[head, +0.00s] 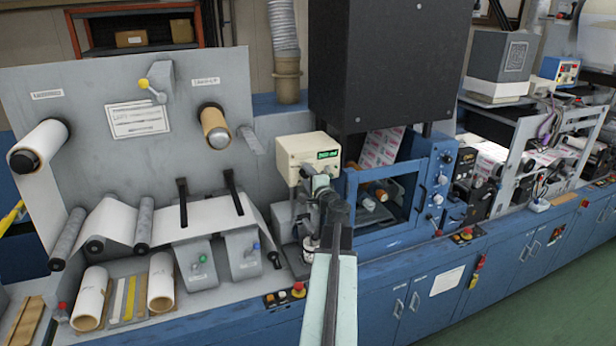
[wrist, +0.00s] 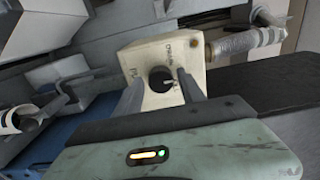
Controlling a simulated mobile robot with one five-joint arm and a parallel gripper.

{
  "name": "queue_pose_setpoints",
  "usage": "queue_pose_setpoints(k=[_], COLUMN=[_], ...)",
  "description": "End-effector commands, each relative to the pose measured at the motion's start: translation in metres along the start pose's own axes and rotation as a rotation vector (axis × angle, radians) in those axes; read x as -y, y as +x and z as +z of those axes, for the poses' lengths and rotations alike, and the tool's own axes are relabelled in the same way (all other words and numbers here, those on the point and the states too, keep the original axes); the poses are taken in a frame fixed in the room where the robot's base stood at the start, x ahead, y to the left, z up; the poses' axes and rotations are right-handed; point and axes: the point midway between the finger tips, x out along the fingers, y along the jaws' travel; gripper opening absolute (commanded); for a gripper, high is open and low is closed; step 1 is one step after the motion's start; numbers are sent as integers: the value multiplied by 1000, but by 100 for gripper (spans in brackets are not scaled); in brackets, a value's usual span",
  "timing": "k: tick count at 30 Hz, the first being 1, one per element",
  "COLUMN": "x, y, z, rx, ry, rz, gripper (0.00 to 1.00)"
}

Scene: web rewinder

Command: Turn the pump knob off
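The pump is a cream box (head: 306,153) with a small green display, standing on the machine's bench in the head view. In the wrist view the cream box (wrist: 145,58) shows its front face with a round black knob (wrist: 160,80). A pale mark on the knob points to the right. Small lettering lies around the knob, too small to read. My gripper (wrist: 160,77) is open, with one finger on each side of the knob. I cannot tell if the fingers touch it. In the head view my gripper (head: 318,183) is in front of the box and hides the knob.
A grey panel (head: 85,85) with white rolls stands to the left. A tall black housing (head: 385,65) hangs just right of the box. A blue open cabinet (head: 400,190) is to the right. A red button (head: 298,289) sits on the front edge. The green floor is clear.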

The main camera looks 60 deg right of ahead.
Motion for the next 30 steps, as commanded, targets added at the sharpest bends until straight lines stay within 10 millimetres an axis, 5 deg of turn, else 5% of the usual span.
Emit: queue_pose_setpoints(k=[11, 24, 30], x=[1, 0, 0], y=[-2, -74, -79], z=[0, 0, 0], rx=[-1, -2, 0], ry=[4, 3, 2], rz=[-2, -1, -1], gripper=[55, 55, 55])
